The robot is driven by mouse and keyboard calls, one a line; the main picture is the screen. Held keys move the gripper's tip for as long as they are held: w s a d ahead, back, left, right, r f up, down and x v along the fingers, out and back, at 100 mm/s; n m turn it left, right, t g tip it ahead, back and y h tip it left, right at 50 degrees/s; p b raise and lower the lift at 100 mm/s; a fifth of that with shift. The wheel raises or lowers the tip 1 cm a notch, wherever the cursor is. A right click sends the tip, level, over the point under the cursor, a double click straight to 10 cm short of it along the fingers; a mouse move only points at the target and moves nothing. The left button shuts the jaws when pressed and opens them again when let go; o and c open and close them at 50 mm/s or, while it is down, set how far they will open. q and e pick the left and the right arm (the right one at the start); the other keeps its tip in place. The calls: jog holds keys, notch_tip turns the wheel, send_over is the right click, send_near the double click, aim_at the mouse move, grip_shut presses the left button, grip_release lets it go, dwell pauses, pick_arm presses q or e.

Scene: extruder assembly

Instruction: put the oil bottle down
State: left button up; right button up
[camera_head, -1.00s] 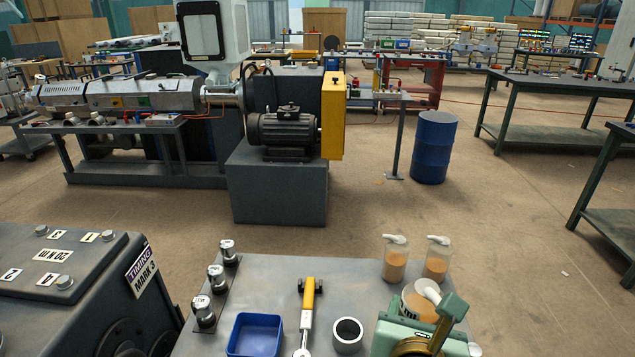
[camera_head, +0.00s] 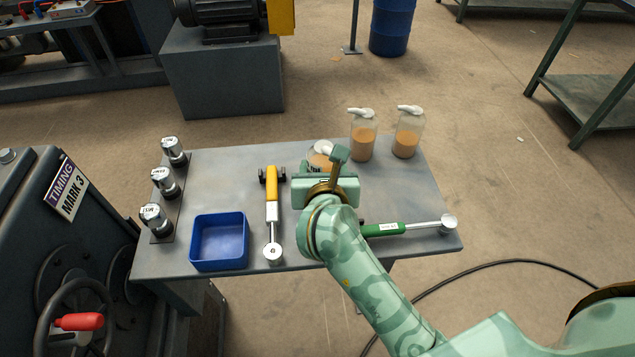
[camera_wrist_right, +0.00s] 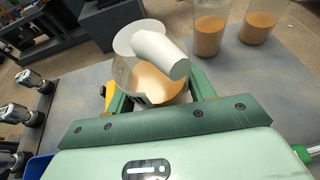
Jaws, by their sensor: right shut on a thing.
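The oil bottle (camera_head: 320,160), clear with orange-brown oil and a white pump top, is in my right gripper (camera_head: 322,178) over the middle of the table. The gripper hides much of the bottle in the head view. In the right wrist view the bottle (camera_wrist_right: 152,80) stands between the green fingers of my right gripper (camera_wrist_right: 155,97), which are shut on it. I cannot tell whether its base touches the table (camera_head: 225,172). My left gripper is not in view.
Two similar bottles (camera_head: 362,138) (camera_head: 407,135) stand at the back right. A yellow-handled wrench (camera_head: 272,200), a blue bin (camera_head: 219,243) and several silver-capped parts (camera_head: 163,182) are to the left. A green-handled wrench (camera_head: 388,229) lies right of my arm. Some tabletop left of the gripper is bare.

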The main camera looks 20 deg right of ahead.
jog(key=shift+f+b, duration=0.6)
jog(key=shift+f, duration=1.3)
jog(key=shift+f, duration=0.15)
jog(key=o, duration=1.2)
